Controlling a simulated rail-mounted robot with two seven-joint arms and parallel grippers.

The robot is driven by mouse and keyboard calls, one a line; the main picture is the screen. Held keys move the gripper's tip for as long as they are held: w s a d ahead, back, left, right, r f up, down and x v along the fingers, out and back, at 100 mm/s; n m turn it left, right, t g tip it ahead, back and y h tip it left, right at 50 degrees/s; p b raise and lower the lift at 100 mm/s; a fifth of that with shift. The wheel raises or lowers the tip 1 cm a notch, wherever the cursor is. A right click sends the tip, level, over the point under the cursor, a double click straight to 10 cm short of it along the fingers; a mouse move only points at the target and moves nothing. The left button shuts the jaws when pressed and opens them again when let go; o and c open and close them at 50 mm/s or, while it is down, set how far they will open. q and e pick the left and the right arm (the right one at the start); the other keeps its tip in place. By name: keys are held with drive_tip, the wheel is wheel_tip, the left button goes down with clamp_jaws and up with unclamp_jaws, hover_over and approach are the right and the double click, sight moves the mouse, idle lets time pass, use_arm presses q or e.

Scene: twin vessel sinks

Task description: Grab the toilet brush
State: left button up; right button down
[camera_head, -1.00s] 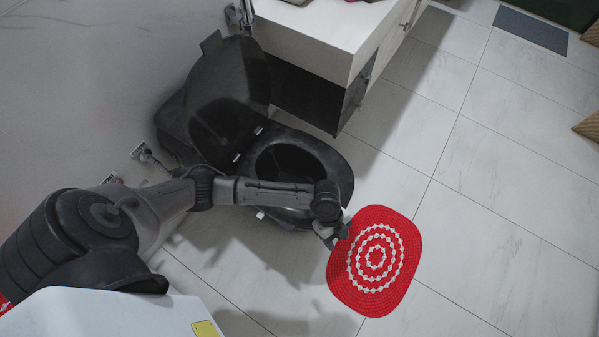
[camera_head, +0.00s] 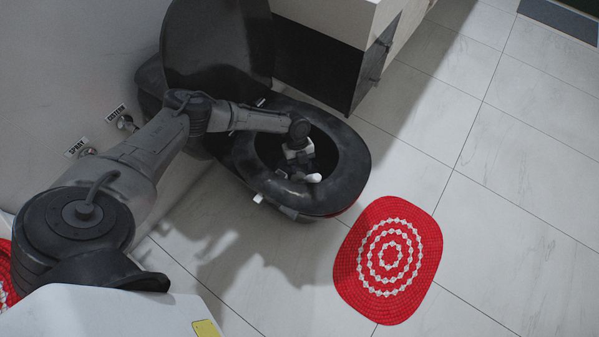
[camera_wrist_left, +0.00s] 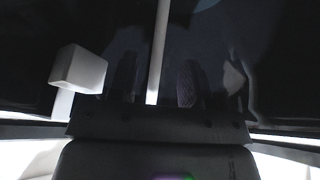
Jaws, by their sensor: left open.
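The black toilet (camera_head: 350,168) has its lid raised and its bowl open. A white rounded tip (camera_head: 313,178) shows at the bowl opening, just beside my left gripper (camera_head: 306,165). In the left wrist view a thin white rod (camera_wrist_left: 160,40), which looks like the toilet brush handle, runs between the two dark fingers of my open left gripper (camera_wrist_left: 157,82). Gaps seem to remain between rod and fingers. The brush head is not visible. My right gripper is out of view.
A red oval mat (camera_head: 357,285) with white rings lies on the tiled floor at the front right of the toilet. A white-topped cabinet (camera_head: 330,20) stands beside the toilet. Wall fittings labelled spray and cistern (camera_head: 125,122) are behind my arm. The floor at right is clear.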

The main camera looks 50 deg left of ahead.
use_arm(q)
drive_tip(key=shift+s+d+f+b, duration=0.15)
drive_tip(key=shift+f+b, duration=0.2)
drive_tip(key=shift+f, duration=0.4)
drive_tip(key=shift+b+x, duration=0.95)
drive_tip(key=shift+x, duration=0.9)
drive_tip(key=shift+f, duration=0.2)
clamp_jaws()
